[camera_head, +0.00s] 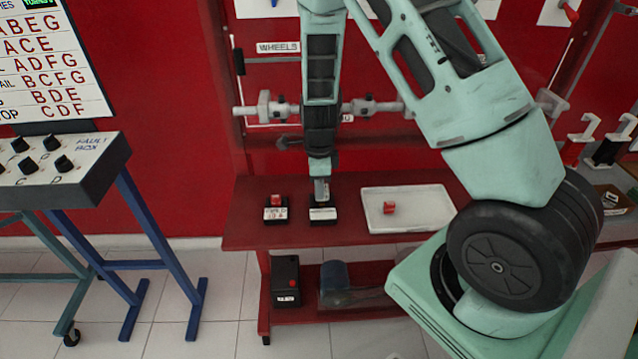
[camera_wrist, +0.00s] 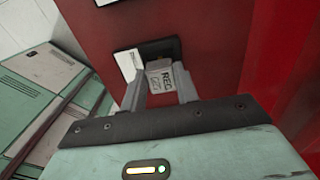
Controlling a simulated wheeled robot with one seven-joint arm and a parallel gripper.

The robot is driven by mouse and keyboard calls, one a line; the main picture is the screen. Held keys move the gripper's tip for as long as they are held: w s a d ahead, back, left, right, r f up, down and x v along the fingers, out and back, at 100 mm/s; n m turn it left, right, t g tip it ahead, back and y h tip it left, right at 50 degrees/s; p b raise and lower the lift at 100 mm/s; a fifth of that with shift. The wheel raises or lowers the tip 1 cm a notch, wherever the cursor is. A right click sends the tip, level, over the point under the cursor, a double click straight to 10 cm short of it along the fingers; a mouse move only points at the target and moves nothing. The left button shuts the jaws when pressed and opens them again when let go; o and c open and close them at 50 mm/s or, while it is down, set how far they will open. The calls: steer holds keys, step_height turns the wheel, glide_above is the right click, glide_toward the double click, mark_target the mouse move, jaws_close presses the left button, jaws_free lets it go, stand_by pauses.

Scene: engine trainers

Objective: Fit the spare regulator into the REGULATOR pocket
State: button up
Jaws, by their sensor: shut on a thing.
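My gripper (camera_wrist: 163,92) is shut on the spare regulator (camera_wrist: 164,76), a small grey block with dark lettering that begins "REG". In the head view my gripper (camera_head: 321,186) points straight down over the middle black holder (camera_head: 323,217) on the red bench. The holder has a white label on its front, too small to read there. In the wrist view the holder (camera_wrist: 170,46) shows as a dark patch with a white label beyond the block. The block overlaps its near edge in that view. I cannot tell whether the block is inside the pocket or just above it.
A second black holder (camera_head: 275,214) with a red piece on it stands to the left. A white tray (camera_head: 434,200) with a red piece (camera_head: 389,207) lies to the right on the red bench (camera_head: 245,225). A black box (camera_head: 286,281) sits on the lower shelf. A grey control desk (camera_head: 95,165) stands left.

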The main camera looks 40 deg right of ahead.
steer(key=shift+f+b, duration=0.5)
steer(key=shift+f, duration=0.65)
stand_by(0.7)
steer(key=o, duration=1.5)
steer(key=shift+o, duration=0.2)
steer(key=shift+r+p, duration=3.85)
steer(key=shift+r, duration=0.2)
